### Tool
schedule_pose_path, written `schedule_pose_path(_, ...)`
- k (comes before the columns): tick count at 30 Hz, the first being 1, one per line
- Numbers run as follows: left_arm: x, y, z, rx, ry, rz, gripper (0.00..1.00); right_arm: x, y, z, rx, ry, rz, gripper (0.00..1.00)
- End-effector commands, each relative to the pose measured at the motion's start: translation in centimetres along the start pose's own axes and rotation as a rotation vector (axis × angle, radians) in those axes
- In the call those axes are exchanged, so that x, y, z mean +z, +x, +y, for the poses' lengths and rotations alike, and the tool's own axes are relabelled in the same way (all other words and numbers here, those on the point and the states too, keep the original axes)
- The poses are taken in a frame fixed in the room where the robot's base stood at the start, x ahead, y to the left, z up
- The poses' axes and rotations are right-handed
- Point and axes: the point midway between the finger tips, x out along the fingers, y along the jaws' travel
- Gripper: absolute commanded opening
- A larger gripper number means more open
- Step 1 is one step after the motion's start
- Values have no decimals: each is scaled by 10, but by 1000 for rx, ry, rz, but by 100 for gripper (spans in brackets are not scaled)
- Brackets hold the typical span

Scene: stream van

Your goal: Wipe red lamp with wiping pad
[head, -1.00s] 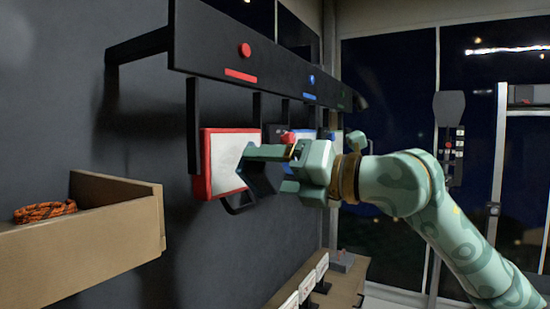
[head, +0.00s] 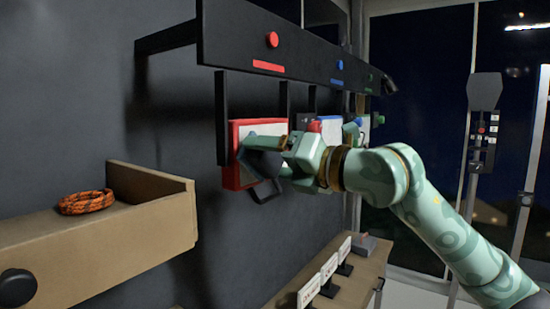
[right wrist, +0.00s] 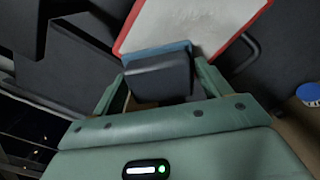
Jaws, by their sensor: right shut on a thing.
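The red lamp (head: 233,168), a flat white panel in a red frame, hangs under the black rail on the dark wall. Its white face and red rim also show at the top of the right wrist view (right wrist: 185,20). My right gripper (head: 270,158) is shut on the wiping pad (head: 264,166), a dark block with a blue layer (right wrist: 157,53) on its lamp side. The pad is in front of the lamp's lower right part and hides some of it. I cannot tell whether they touch. My left gripper is not in view.
The black rail (head: 300,58) runs above with red and blue buttons. A blue-framed lamp (head: 329,130) hangs further right, partly behind my gripper. A tan box (head: 150,225) with an orange rope coil (head: 87,202) juts out at left. A shelf with small cards (head: 330,268) lies below.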

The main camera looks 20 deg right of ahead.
Motion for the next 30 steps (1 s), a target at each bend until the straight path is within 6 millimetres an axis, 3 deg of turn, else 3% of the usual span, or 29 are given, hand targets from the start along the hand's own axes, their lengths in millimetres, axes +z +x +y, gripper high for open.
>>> schedule_pose_path(30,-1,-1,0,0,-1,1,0,0,14,0,1,0,0,58)
